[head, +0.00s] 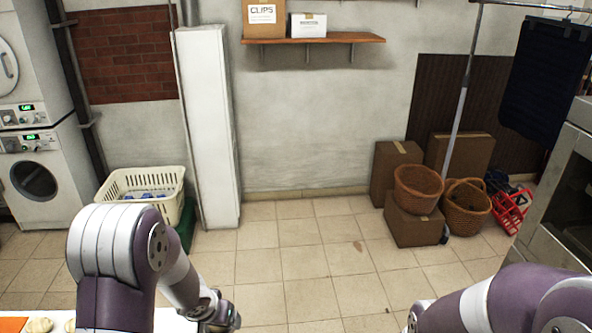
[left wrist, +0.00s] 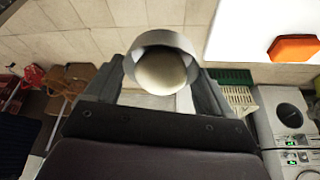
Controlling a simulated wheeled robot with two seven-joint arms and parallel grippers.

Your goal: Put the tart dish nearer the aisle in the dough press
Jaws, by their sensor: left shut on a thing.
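In the left wrist view my left gripper (left wrist: 160,88) is shut on a round grey dish (left wrist: 184,43) with a pale cream, dough-like filling (left wrist: 161,73). I take it for a tart dish. No second tart dish and nothing I can make out as a dough press shows.
A white table (left wrist: 237,35) with an orange block (left wrist: 294,48) lies beside the held dish; pale round pieces (head: 38,326) show on it in the head view. A steel appliance (head: 545,243) stands at the right. Baskets (head: 466,207) and boxes (head: 412,228) stand by the wall. The middle floor is clear.

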